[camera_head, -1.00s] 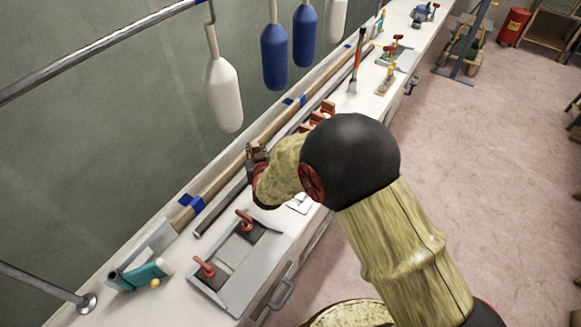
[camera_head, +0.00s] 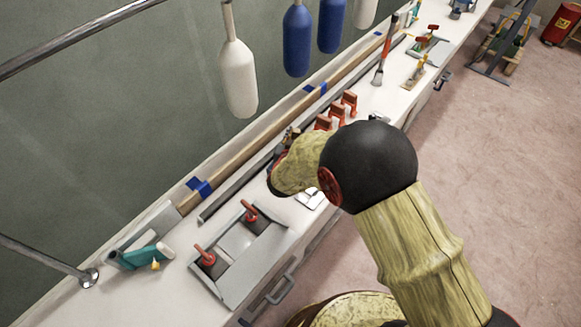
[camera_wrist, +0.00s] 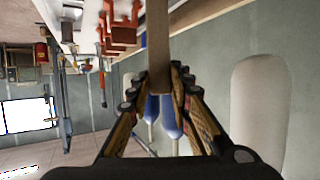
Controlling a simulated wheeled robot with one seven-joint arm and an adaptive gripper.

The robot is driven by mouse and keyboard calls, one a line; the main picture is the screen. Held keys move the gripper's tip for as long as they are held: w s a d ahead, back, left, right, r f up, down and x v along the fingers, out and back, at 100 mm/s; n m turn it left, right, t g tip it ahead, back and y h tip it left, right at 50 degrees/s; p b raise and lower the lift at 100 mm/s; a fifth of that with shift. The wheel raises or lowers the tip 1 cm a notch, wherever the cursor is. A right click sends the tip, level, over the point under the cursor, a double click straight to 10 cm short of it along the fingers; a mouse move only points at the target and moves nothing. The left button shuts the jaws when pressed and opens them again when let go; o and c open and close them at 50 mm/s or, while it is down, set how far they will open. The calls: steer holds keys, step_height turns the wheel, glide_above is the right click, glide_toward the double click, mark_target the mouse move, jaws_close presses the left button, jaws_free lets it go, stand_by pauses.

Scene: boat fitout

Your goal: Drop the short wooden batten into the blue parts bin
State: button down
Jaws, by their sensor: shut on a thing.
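A flat brown wooden batten (camera_wrist: 158,45) runs up from between my gripper's fingers in the wrist view. My gripper (camera_wrist: 158,88) is shut on it, with the fingers on both sides. In the head view my gripper (camera_head: 285,142) shows only in part above the bench, behind my own wrist, and the batten cannot be made out there. I see no blue parts bin in either view.
A white bench (camera_head: 180,275) runs along the wall. On it are a grey tray with red-handled clamps (camera_head: 237,252), a teal tool (camera_head: 140,257), orange clamps (camera_head: 338,110) and a long taped wood strip (camera_head: 250,146). White and blue fenders (camera_head: 297,40) hang above. The floor at right is open.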

step_height(320, 180, down, 4)
steer(key=b, duration=0.3)
steer(key=c, duration=1.5)
jaws_free()
steer(key=shift+c, duration=0.2)
steer(key=v, duration=1.2)
